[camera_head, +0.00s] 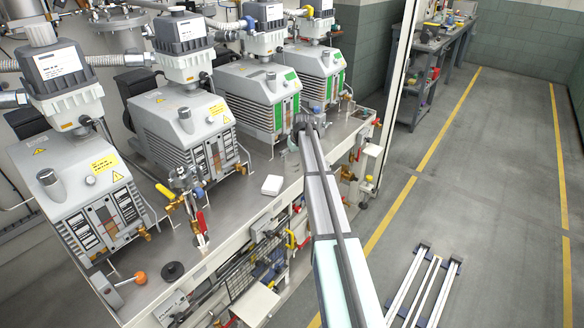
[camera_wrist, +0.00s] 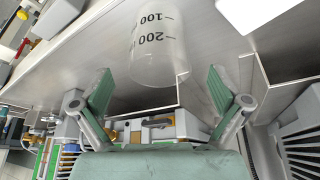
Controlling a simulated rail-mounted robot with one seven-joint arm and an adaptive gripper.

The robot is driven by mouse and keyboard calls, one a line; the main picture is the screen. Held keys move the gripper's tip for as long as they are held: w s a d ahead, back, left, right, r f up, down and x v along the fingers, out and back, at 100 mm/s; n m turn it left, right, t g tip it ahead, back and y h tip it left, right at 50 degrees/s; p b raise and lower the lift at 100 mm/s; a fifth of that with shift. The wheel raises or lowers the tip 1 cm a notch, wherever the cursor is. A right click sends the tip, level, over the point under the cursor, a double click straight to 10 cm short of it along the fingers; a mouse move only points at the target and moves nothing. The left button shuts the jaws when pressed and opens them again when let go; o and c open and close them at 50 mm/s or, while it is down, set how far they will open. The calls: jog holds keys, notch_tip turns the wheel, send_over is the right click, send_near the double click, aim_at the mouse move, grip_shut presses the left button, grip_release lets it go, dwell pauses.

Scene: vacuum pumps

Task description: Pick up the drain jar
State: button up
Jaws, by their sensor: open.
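The drain jar (camera_wrist: 154,50) is a clear, frosted cylinder with black marks reading 100 and 200, near the top middle of the wrist view. It stands on the grey metal bench top. My gripper (camera_wrist: 158,78) is open, with one green finger on each side of the jar's lower part in the picture. I see no finger pressed against the jar. In the head view my gripper (camera_head: 304,127) is at the bench beside the far pumps, and the jar cannot be made out there.
Several grey vacuum pumps (camera_head: 182,125) line the bench (camera_head: 225,205). A small white block (camera_head: 271,185) lies near its front edge. A valve assembly with a red handle (camera_head: 201,222) stands further left. Pump housings flank the wrist view's lower right (camera_wrist: 298,140).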

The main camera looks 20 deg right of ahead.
aim_at(292, 160)
jog(key=x, duration=0.3)
jog(key=shift+w+f+p, duration=0.1)
jog(key=shift+f+p, duration=0.05)
jog(key=shift+p, duration=0.15)
jog(key=c, duration=1.3)
